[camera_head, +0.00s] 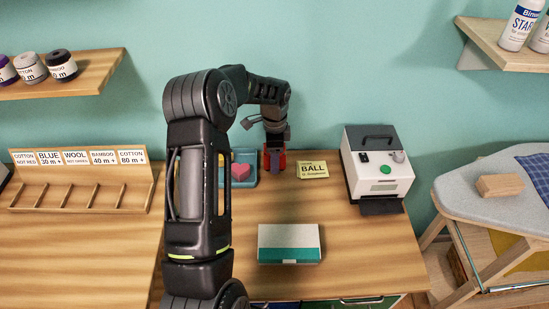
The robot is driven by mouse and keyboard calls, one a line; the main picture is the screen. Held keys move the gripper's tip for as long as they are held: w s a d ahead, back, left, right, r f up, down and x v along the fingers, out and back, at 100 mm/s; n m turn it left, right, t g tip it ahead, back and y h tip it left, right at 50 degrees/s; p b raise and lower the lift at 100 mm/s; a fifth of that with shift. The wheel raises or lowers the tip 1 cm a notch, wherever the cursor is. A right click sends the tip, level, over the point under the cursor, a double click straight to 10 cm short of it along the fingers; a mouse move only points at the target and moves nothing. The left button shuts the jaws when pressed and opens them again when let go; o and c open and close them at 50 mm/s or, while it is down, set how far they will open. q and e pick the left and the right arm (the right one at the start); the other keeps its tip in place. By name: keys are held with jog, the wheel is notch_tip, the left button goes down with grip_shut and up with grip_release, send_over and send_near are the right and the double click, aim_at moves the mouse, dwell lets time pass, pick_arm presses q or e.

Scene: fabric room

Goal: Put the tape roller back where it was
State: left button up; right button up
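A small red and dark object (281,161), possibly the tape roller, stands at the back of the wooden table against the wall. My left arm reaches over the table, and its gripper (274,146) points down directly at this object. The gripper's lower end overlaps the object, so I cannot tell whether the fingers are closed on it. The object is partly hidden behind the gripper. My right gripper is not in view.
A blue tray (251,157) with a pink heart (240,171) is just left of the gripper. Yellow "BALL" cards (312,170) and a white machine (380,165) are to the right. A white and teal box (289,243) lies in front. A wooden rack (80,190) stands left.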

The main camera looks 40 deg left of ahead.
pick_arm(q)
jog(key=shift+f, duration=0.55)
jog(key=o, duration=1.6)
jog(key=shift+f, duration=0.1)
jog(key=shift+c, duration=0.2)
